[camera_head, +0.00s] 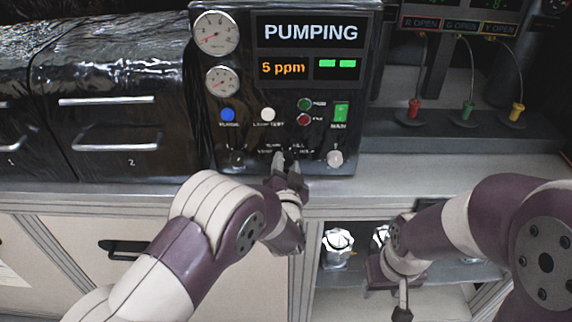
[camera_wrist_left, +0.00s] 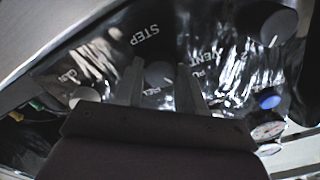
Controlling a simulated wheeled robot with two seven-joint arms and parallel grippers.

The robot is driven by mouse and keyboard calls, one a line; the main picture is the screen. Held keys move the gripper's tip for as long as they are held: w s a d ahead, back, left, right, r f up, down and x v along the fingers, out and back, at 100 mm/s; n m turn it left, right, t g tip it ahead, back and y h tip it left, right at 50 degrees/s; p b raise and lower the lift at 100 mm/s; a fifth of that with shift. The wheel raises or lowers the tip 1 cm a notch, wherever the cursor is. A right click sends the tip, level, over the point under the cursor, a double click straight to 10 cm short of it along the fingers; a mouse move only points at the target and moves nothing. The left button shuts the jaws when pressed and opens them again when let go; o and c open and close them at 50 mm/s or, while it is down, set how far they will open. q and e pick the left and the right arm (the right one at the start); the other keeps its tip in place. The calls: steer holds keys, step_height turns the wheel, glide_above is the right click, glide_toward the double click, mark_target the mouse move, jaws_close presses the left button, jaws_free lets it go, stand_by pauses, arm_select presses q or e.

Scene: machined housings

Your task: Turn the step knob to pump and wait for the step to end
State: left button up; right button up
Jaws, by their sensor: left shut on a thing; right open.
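The black control panel (camera_head: 290,85) stands on the bench, and its top display (camera_head: 310,33) reads PUMPING. A smaller display (camera_head: 283,68) reads 5 ppm, beside two green bars. My left gripper (camera_head: 285,160) is at the panel's lower middle, shut on the step knob (camera_wrist_left: 158,74). In the left wrist view its two fingers (camera_wrist_left: 160,84) lie on either side of this dark round knob, below the word STEP. In the head view the gripper mostly hides the knob, and I cannot read its exact setting. My right gripper (camera_head: 400,298) is open and empty, low in front of the shelf.
Two gauges (camera_head: 215,33) and a blue button (camera_head: 228,115) are on the panel. Another dark knob (camera_wrist_left: 272,25) sits beside the step knob. Black drawers (camera_head: 110,140) stand left. Red, green and yellow connectors (camera_head: 414,108) stand right. Silver-topped parts (camera_head: 338,245) sit on the lower shelf.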

arm_select(q)
steer(key=shift+m, duration=0.7)
steer(key=o, duration=1)
steer(key=shift+o, duration=0.2)
steer(key=shift+s+f, duration=0.1)
steer(key=shift+s, duration=0.25)
steer(key=s+b, duration=0.2)
steer(key=s, duration=1)
